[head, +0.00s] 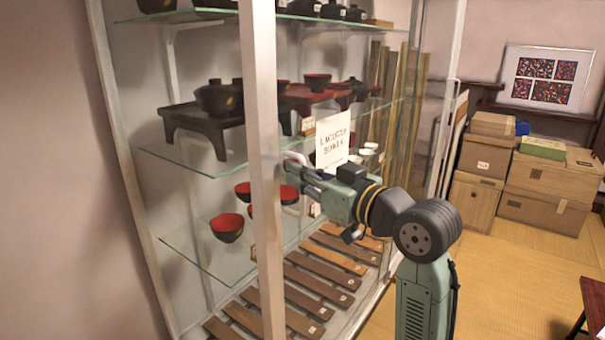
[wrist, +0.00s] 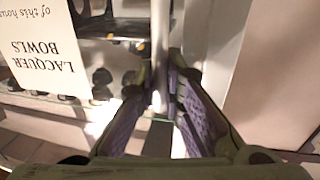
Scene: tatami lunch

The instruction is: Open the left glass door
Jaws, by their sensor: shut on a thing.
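The left glass door's pale upright frame (head: 262,200) stands in front of the display cabinet in the head view. Its pale handle (head: 295,157) sticks out from the right side of this frame. My gripper (head: 300,166) is at the handle, with the arm reaching in from the right. In the wrist view, the two purple-padded fingers (wrist: 159,100) close around an upright pale bar (wrist: 160,50), which appears to be the handle. The grip itself is partly hidden by the fingers. I cannot tell how far the door stands from the cabinet front.
Glass shelves hold dark trays and red-lined bowls (head: 227,227). A "Lacquer Bowls" sign (head: 333,138) stands behind my gripper. Wooden slats (head: 320,285) lie on the cabinet floor. Cardboard boxes (head: 540,190) are stacked at the right; tatami floor (head: 500,280) lies open before them.

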